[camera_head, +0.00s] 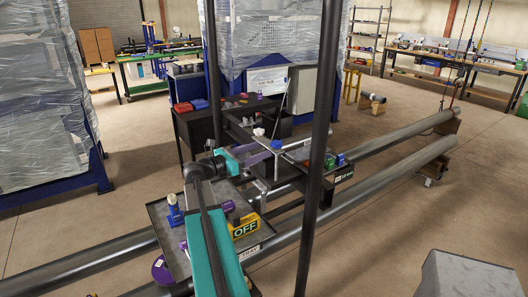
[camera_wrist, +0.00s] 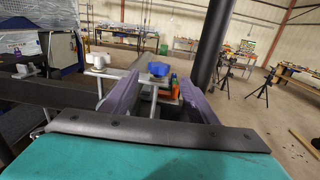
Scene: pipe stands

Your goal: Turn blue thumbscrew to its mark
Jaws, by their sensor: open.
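The blue thumbscrew (camera_wrist: 158,68) shows in the wrist view on top of a metal stand, ahead of my gripper and between the lines of its two fingers. Its mark is too small to make out. My gripper (camera_wrist: 160,84) has its two purple fingers apart, with no object held between them. In the head view my gripper (camera_head: 270,150) reaches from the teal arm toward the stand's metal bars. I cannot clearly tell the thumbscrew from the purple fingers there. A white knob (camera_wrist: 98,60) stands left of the blue thumbscrew, and it also shows in the head view (camera_head: 258,131).
A dark upright post (camera_head: 318,150) rises close to the right of the stand. Long grey pipes (camera_head: 405,160) run behind and beside it. A tray with a yellow OFF block (camera_head: 244,227) lies near my arm. Green and orange items (camera_wrist: 172,82) sit beyond the fingers.

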